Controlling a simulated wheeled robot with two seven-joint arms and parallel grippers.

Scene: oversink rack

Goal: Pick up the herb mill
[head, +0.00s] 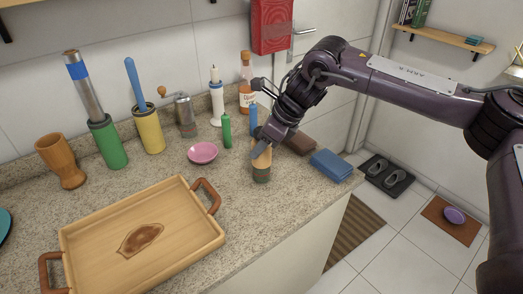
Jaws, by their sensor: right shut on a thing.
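The herb mill (261,172) stands upright on the speckled counter near its front edge, with a tan upper part and a dark green lower part. My right gripper (262,146) comes down on it from above and is shut on its upper part, hiding the top. Its base appears to be at counter level; I cannot tell whether it touches. My left gripper is not in view.
A green bottle (227,131) and a blue one (253,118) stand close behind. A pink bowl (202,153) and a wooden tray (75,238) lie to the left. A folded blue cloth (331,165) lies to the right. Bare counter (262,213) lies in front.

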